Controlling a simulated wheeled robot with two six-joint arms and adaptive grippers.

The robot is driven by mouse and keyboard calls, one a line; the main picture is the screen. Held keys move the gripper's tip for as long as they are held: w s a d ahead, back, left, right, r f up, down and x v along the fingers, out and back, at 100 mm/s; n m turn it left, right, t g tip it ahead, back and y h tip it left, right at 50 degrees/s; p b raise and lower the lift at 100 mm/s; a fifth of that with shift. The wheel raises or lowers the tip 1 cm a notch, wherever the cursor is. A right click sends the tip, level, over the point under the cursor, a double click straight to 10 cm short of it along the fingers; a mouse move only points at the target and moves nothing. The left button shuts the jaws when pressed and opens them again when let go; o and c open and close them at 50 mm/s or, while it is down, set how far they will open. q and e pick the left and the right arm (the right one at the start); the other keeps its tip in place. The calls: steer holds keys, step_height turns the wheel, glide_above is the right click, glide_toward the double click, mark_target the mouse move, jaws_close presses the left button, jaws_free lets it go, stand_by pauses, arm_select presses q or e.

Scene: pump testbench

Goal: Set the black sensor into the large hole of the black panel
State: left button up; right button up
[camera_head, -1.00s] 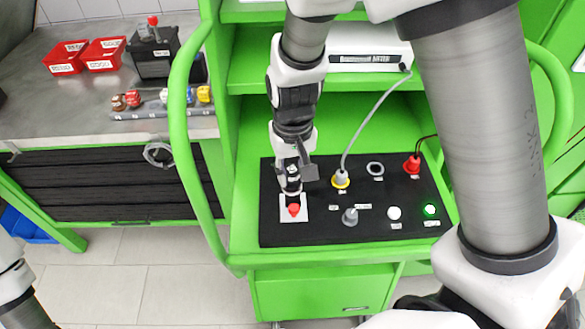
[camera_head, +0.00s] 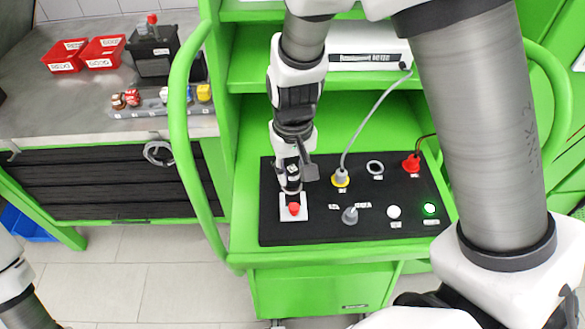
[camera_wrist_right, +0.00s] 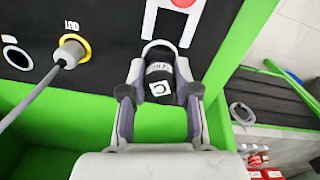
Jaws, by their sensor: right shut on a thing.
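The black panel (camera_head: 290,232) lies on the green bench. My right gripper (camera_head: 290,186) is over its left part, just behind the red button on a white plate. In the wrist view my right gripper (camera_wrist_right: 160,92) is shut on the black sensor (camera_wrist_right: 158,73), which has a white letter label on it. The sensor's far end is close to the panel face; I cannot tell whether it touches or sits in a hole. The large hole is not clearly visible; the gripper and sensor cover that spot. My left gripper is out of view; only part of my left arm shows.
A yellow-based plug (camera_head: 340,180) with a grey cable stands right of the gripper. A ringed opening (camera_head: 375,168), red plug (camera_head: 412,165), grey knob (camera_head: 350,215) and lit green button (camera_head: 430,209) are further right. A green rail (camera_head: 180,120) stands left.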

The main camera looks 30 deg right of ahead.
steer(key=shift+w, duration=0.1)
steer(key=shift+f+b, duration=0.65)
steer(key=shift+f, duration=0.5)
stand_by(0.5)
steer(key=o, duration=1.4)
steer(key=shift+o, duration=0.2)
steer(key=shift+r, duration=0.15)
step_height(320, 180, up, 8)
steer(key=p, duration=0.8)
